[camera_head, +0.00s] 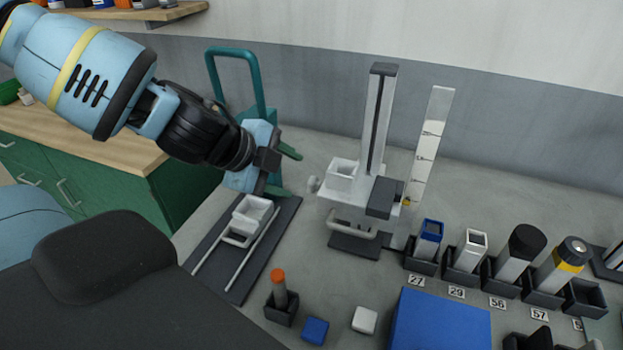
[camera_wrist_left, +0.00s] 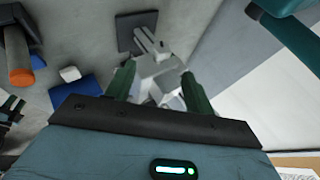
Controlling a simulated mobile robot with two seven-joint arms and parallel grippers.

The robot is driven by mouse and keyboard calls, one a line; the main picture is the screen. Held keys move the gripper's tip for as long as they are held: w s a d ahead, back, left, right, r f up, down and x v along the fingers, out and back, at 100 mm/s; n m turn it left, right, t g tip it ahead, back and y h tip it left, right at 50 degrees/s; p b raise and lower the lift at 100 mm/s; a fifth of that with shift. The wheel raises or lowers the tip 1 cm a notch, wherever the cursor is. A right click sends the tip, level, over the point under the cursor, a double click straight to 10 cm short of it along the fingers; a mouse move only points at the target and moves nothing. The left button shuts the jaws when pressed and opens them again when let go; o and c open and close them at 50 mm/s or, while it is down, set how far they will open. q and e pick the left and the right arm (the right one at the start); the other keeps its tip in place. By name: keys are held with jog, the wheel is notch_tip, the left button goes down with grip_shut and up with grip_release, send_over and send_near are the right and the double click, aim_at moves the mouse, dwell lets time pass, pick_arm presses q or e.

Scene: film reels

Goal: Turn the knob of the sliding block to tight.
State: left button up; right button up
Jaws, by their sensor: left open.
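The sliding block (camera_head: 350,205) is a pale grey carriage on an upright column (camera_head: 377,120) with a dark slot. It carries a white open box (camera_head: 342,172) and a dark block (camera_head: 383,197). A small pale knob (camera_head: 313,184) sticks out of its left side. My left gripper (camera_head: 286,172) is open and empty, just left of the knob, with its green fingers pointing right and apart from it. In the left wrist view the block (camera_wrist_left: 160,76) shows between and beyond the open fingers (camera_wrist_left: 160,88). No tight mark is readable. My right gripper is not in view.
A white scale strip (camera_head: 428,140) stands right of the column. A dark rail base (camera_head: 240,245) with a white tray lies below my left gripper. A teal frame (camera_head: 258,85) stands behind it. Numbered holders with canisters (camera_head: 508,260) and a blue box (camera_head: 440,320) are at right front.

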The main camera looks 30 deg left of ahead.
aim_at(309, 183)
pick_arm(q)
jog(key=b+x, duration=0.1)
jog(key=x, duration=0.6)
jog(key=shift+w+f+b, duration=0.2)
jog(key=shift+f+b, duration=0.05)
jog(key=shift+b, duration=0.15)
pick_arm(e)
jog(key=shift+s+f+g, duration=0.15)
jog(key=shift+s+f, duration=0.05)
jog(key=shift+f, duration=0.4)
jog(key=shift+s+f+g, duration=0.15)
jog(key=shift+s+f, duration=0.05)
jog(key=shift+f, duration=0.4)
pick_arm(q)
jog(key=shift+c, duration=0.4)
